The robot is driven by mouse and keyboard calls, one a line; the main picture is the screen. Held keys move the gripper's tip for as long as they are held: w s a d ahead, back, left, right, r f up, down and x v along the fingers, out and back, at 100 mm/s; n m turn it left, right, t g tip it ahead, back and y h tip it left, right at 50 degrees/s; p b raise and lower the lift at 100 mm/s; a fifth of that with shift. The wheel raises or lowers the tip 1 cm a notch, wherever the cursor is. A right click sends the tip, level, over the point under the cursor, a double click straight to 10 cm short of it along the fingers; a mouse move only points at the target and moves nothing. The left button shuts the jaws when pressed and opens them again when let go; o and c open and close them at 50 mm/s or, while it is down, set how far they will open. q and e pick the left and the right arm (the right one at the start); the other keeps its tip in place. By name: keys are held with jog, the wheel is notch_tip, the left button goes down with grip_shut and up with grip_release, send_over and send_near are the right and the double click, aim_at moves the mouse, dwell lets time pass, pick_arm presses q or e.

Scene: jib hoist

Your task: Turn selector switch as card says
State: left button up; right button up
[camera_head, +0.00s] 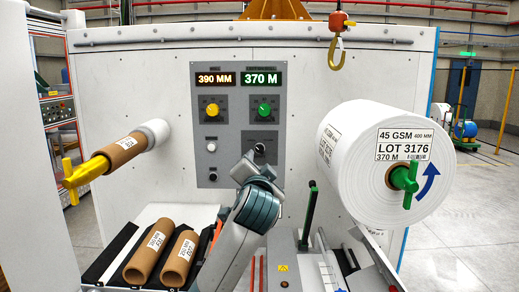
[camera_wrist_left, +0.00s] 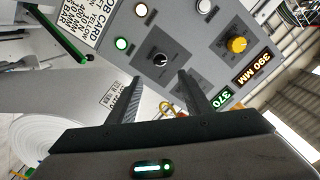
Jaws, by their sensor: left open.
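The selector switch (camera_wrist_left: 160,60) is a black knob with a pale mark on a dark plate. In the head view it (camera_head: 260,150) sits low on the grey control panel (camera_head: 225,120), partly behind my arm. My left gripper (camera_wrist_left: 160,77) is open, with a finger on either side of the knob in the picture and nothing held; I cannot tell whether they touch. In the head view the left gripper (camera_head: 258,168) is mostly hidden behind its own wrist. The job card (camera_wrist_left: 85,22) is rotated and cut off in the wrist view, its text only partly readable. My right gripper is not in view.
Yellow (camera_head: 211,110) and green (camera_head: 264,109) knobs sit under displays reading 390 MM and 370 M. A lit green button (camera_wrist_left: 122,44) is near the selector. A white roll (camera_head: 375,160) stands right, a cored spindle (camera_head: 120,152) left. A yellow hook (camera_head: 336,55) hangs above.

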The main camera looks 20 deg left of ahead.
aim_at(260, 150)
pick_arm(q)
jog(key=p+x, duration=0.4)
jog(key=x, duration=0.6)
jog(key=shift+w+a, duration=0.1)
jog(key=shift+w, duration=0.3)
jog(key=shift+w+a+p, duration=0.2)
jog(key=shift+w+p, duration=0.1)
jog(key=shift+w, duration=0.4)
jog(key=c, duration=1.1)
